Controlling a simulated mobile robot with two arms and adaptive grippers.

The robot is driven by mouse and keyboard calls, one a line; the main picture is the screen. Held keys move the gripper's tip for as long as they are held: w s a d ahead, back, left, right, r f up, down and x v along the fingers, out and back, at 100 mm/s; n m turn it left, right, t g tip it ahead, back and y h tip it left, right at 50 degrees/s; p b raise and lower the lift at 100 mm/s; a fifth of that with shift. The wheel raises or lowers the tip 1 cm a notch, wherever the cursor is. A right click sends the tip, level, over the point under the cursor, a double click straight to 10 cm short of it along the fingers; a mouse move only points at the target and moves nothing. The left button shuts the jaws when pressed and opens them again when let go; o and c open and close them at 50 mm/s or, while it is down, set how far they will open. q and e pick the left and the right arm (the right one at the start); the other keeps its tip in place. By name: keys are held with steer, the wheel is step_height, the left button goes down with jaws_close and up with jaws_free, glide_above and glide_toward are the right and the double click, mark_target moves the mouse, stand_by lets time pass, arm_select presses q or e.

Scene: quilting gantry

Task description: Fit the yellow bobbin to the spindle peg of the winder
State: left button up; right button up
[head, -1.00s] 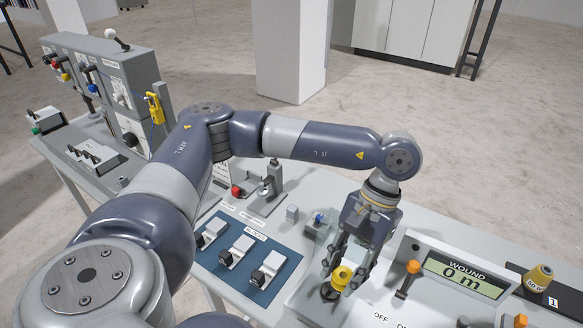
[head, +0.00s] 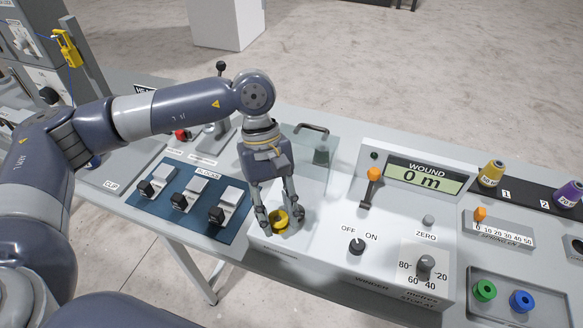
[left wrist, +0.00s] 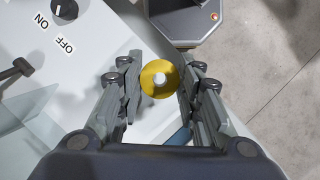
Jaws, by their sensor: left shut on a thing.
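The yellow bobbin (head: 280,220) is between the fingertips of my left gripper (head: 280,217), low over the left end of the winder (head: 330,238). In the left wrist view the yellow bobbin (left wrist: 150,87) lies between the two fingers, with a pale round spindle peg end (left wrist: 160,80) showing in its centre hole. My left gripper is shut on the bobbin and points down. The bobbin looks about level and around the peg; how far down it sits I cannot tell. My right gripper is not in view.
The winder carries an orange-tipped lever (head: 371,180), an OFF/ON knob (head: 356,246) and a metres dial (head: 424,267). A clear guard (head: 320,160) stands just behind the gripper.

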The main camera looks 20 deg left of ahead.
arm_select(q)
steer(key=n, duration=0.1)
steer(key=d+n+t, duration=0.1)
steer(key=w+r+n+h, duration=0.1)
steer(key=n, duration=0.1)
steer(key=shift+w+d+r+p, duration=0.1)
steer(key=shift+d+p, duration=0.15)
steer(key=shift+p, duration=0.15)
steer(key=w+r+n+t+p, duration=0.2)
steer(key=w+r+n+t, duration=0.2)
steer(key=n, duration=1)
steer(key=shift+w+a+r+n+t+y, duration=0.15)
steer(key=shift+w+r+n+t+y, duration=0.2)
steer(key=shift+t, duration=0.55)
steer(key=shift+f+b, duration=0.3)
steer(key=shift+b, duration=0.3)
step_height(320, 180, down, 5)
steer(key=b, duration=0.5)
steer(key=shift+f, duration=0.15)
steer(key=shift+b, duration=1.05)
steer(key=shift+f+b, duration=1.85)
steer(key=shift+b, duration=0.25)
